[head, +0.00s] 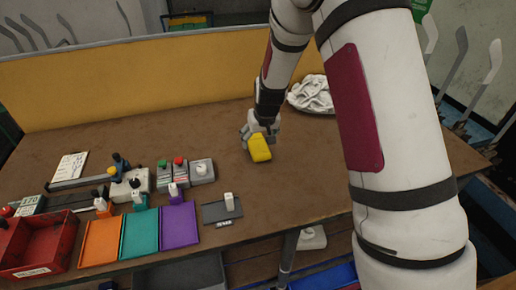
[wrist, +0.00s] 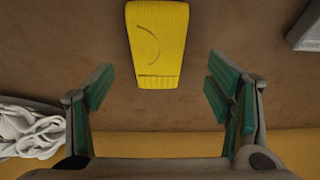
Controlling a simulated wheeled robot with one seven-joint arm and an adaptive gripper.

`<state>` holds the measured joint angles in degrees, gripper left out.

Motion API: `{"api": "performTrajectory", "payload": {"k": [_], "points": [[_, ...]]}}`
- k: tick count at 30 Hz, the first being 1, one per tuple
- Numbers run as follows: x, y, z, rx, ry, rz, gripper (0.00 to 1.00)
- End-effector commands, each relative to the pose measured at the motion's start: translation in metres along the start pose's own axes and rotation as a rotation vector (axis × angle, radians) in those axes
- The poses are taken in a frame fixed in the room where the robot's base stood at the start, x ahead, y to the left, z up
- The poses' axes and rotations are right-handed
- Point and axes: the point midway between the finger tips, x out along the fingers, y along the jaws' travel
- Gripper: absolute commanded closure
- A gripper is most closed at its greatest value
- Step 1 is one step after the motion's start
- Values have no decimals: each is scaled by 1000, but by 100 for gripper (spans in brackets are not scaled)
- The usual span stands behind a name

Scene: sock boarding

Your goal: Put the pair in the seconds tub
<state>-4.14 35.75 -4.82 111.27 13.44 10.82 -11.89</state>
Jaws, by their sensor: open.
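A yellow folded sock pair (head: 260,148) lies on the brown table near its middle. My gripper (head: 257,131) is just behind and above it in the head view, partly covering its far end. In the wrist view the pair (wrist: 157,45) lies ahead, roughly centred between my two green-padded fingers (wrist: 160,88). The fingers are wide apart and touch nothing. A red tub (head: 62,243) with a white label stands at the table's front left.
Orange (head: 101,242), teal (head: 139,233) and purple (head: 178,226) trays stand right of the red tub. Grey button boxes (head: 202,171) sit behind them. A white sock pile (head: 311,94) is at the back right, before a yellow panel (head: 130,80). The table around the pair is clear.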

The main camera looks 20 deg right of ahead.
Motion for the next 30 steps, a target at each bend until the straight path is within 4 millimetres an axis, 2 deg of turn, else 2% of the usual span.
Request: {"api": "performTrajectory", "payload": {"k": [10,14,20,21,27,30], "points": [[43,3,-4,0,-3,0,27],[51,3,-5,0,-1,0,27],[51,3,-5,0,0,0,27],[51,3,-5,0,0,0,29],[51,3,-5,0,0,0,74],[51,3,-5,0,0,0,83]]}}
